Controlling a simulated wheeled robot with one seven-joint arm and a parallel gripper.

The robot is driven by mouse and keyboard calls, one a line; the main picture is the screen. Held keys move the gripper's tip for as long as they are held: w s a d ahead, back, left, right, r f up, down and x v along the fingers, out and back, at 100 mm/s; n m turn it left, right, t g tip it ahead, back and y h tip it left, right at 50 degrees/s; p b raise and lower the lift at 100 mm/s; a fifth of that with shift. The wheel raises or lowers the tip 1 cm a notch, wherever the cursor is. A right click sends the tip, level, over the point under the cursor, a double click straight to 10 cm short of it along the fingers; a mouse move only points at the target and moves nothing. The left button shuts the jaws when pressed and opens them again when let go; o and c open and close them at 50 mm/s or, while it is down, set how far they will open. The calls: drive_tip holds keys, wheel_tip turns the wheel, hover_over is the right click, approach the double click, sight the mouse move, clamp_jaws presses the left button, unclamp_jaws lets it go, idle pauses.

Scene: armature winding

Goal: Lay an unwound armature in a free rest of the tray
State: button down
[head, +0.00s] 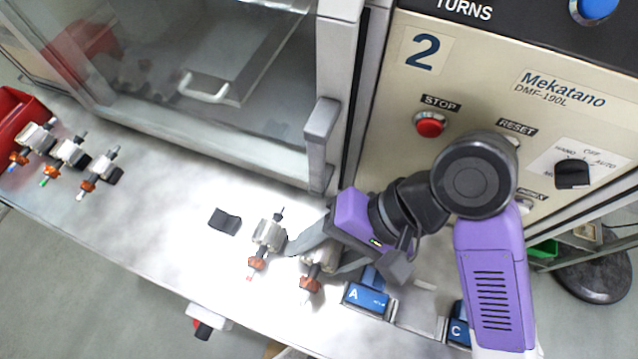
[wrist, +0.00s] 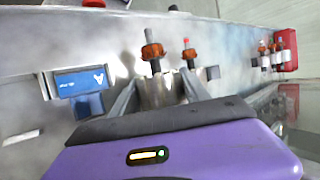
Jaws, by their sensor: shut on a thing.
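My gripper (head: 315,262) is shut on an armature (head: 318,258) with a grey core and an orange-brown commutator. In the wrist view the armature (wrist: 153,52) sits between the two fingers (wrist: 157,92), its shaft pointing away from my wrist. It is at or just above the bench top; I cannot tell whether it touches. A second armature (head: 268,234) with a red shaft tip lies just left of it. Left of that is an empty black rest (head: 225,221). Whether the cores are wound is too small to tell. No distinct tray outline shows around these.
Several more armatures (head: 68,153) lie at the far left beside a red bin (head: 18,115). Blue blocks marked A (head: 367,297) and C (head: 459,328) stand to the right. Behind are a glazed door (head: 210,85) and a control panel (head: 480,80). The bench (head: 165,205) is clear left of the black rest.

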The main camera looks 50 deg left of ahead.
drive_tip(key=f, duration=0.4)
drive_tip(key=shift+s+d+h, duration=0.1)
drive_tip(key=shift+s+h, duration=0.15)
drive_tip(key=shift+h, duration=0.15)
drive_tip(key=shift+c, duration=2.3)
unclamp_jaws()
wheel_tip(320, 180, up, 24)
drive_tip(key=p, duration=0.1)
drive_tip(key=shift+w+y, duration=0.2)
drive_tip(key=shift+y, duration=0.2)
drive_tip(key=shift+a+f, duration=0.1)
drive_tip(key=shift+a, duration=0.15)
